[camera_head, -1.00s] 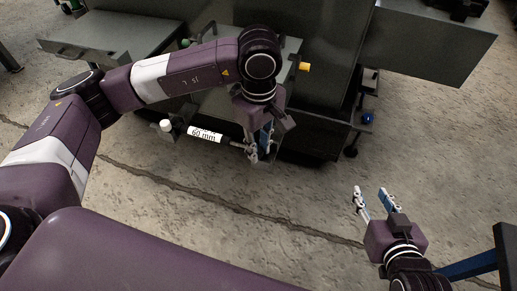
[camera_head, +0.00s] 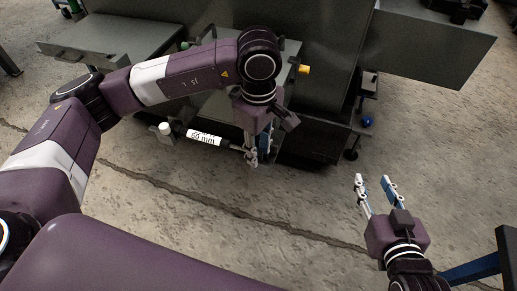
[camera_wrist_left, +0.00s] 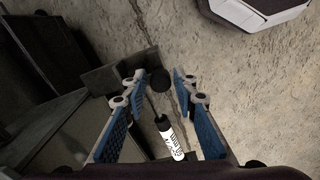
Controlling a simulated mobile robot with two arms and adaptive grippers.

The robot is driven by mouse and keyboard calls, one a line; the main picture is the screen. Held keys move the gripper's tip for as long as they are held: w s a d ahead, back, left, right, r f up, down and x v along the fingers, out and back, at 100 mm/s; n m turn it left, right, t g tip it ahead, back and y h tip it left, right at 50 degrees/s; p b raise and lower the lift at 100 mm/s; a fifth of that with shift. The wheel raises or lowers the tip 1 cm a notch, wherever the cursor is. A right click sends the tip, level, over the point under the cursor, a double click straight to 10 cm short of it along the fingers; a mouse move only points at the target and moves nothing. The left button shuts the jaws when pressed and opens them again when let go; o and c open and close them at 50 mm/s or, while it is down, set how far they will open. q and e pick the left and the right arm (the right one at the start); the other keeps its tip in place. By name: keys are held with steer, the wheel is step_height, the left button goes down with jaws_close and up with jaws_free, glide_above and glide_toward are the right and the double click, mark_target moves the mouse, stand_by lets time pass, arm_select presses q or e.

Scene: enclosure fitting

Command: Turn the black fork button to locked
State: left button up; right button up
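My right gripper (camera_head: 374,184) is open and empty over the floor at the lower right.
A white cylinder labelled 60 mm (camera_head: 206,138) lies left of the left gripper and also shows in the left wrist view (camera_wrist_left: 171,139). A yellow knob (camera_head: 303,69), green knob (camera_head: 187,45) and blue knob (camera_head: 367,121) sit around the dark enclosure (camera_head: 345,45). Concrete floor (camera_head: 230,235) is free in front.

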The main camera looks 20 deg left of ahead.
mark_target(259, 153)
arm_select(q)
steer(key=shift+o, duration=0.8)
step_height(259, 153, up, 12)
steer(key=shift+f, duration=0.1)
stand_by(0.3)
